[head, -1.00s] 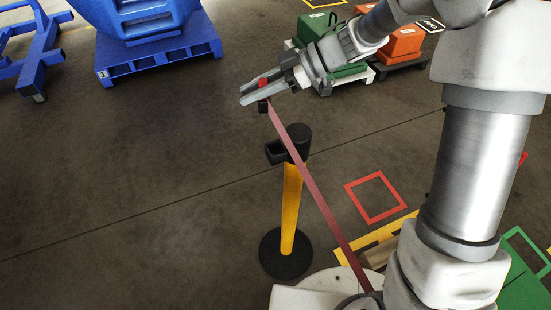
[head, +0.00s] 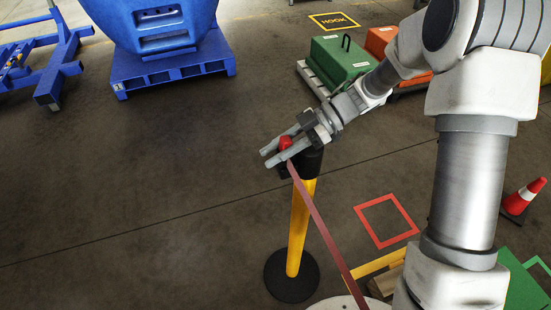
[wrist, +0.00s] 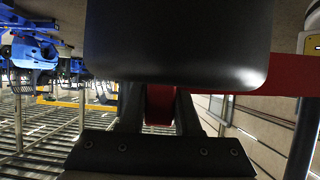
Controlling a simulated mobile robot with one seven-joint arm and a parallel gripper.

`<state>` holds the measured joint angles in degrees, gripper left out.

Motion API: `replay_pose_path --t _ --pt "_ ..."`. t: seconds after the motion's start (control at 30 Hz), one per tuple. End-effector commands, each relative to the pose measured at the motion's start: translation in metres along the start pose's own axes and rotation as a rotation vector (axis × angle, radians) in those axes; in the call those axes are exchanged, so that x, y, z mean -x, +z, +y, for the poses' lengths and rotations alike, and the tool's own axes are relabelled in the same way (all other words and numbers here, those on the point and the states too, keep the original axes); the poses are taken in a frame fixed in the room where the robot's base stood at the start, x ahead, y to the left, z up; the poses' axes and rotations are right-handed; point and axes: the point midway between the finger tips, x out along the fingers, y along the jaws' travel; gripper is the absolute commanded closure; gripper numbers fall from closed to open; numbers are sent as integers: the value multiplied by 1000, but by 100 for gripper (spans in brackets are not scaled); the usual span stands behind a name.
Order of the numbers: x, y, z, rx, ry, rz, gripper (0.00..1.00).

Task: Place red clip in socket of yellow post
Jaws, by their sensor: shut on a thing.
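The yellow post (head: 301,225) stands upright on a round black base, with a black head (head: 313,161) on top. My gripper (head: 268,157) is shut on the red clip (head: 285,142) and sits at the left of this head in the head view. A dark red belt (head: 322,226) runs from the clip down toward my base. My gripper and the clip cover the socket, so I cannot tell whether the clip is in it. In the wrist view, the red clip (wrist: 160,105) shows between the fingers, below a large black rounded body (wrist: 177,45).
A blue pallet (head: 173,72) with a blue load is at the back left. A green box (head: 341,62) and an orange box (head: 379,40) stand behind my arm. A traffic cone (head: 521,197) is at the right. The floor left of the post is clear.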

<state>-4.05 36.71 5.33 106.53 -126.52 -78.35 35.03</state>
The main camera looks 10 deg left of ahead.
Motion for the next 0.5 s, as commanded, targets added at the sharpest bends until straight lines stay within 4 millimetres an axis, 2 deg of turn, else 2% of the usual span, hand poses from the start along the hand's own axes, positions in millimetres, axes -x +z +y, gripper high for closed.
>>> replay_pose_path --t 0.03,0.2,0.23,0.4,0.5 --pt "-7 17 -3 -12 -6 -17 100" --pt "-8 19 -5 -14 -9 -19 100" --pt "-9 20 -5 -15 -10 -20 66" --pt "-9 21 -5 -15 -9 -20 38" --pt "-4 21 -5 -16 -8 -21 38"
